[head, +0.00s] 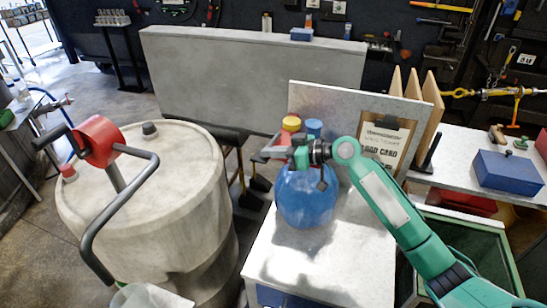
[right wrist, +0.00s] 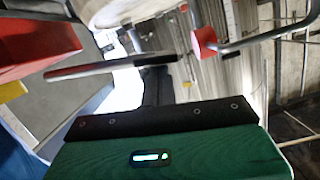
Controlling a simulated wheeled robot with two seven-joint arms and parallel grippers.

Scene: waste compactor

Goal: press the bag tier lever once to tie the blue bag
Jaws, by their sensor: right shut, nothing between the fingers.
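The blue bag (head: 305,198), round and full, stands upright on a pale worktop. My right gripper (head: 268,153) is shut and empty, just above the upper left of the bag, with its fingers toward the left. The gripper's body hides part of the bag's top; I cannot tell whether it touches the bag. A yellow and red cap (head: 291,124) and a blue cap (head: 314,128) show right behind the gripper. I cannot make out for certain which part is the bag tier lever. In the right wrist view a dark bar (right wrist: 110,66) crosses ahead. My left gripper is not in view.
A big grey drum (head: 150,190) with a red hub (head: 98,141) and a bent grey handle (head: 120,205) stands at the left. A grey panel with a clipboard (head: 385,142) rises behind the bag. The worktop's front (head: 320,265) is clear. A blue box (head: 508,172) lies right.

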